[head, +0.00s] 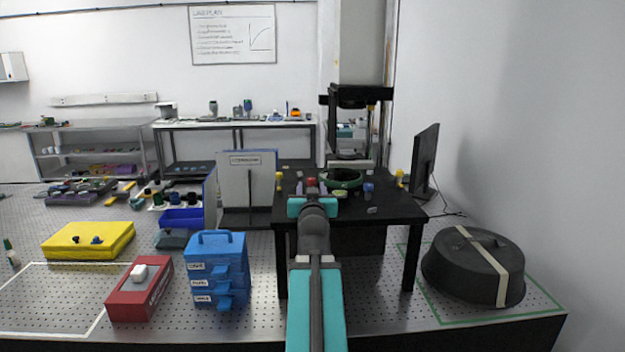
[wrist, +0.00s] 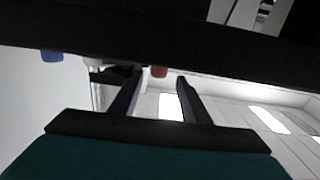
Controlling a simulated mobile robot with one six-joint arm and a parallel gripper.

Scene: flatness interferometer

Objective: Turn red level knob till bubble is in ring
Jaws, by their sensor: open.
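The red level knob (head: 311,183) sits at the front of the dark instrument table (head: 400,208). It also shows in the wrist view (wrist: 158,71), small, below a dark band and between my fingertips in the picture. My gripper (head: 311,189) is open, its two fingers appearing on either side of the red knob. I cannot tell whether they touch it. In the wrist view my gripper (wrist: 160,80) has a clear gap between its fingers. A blue knob (head: 368,188) is to the right and also shows in the wrist view (wrist: 52,56). I cannot make out the bubble or its ring.
A green round part (head: 341,180) lies behind the knobs, under the dark column head (head: 356,96). A monitor (head: 425,160) is at right. Blue drawers (head: 217,270) and a black round case (head: 472,265) flank my arm.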

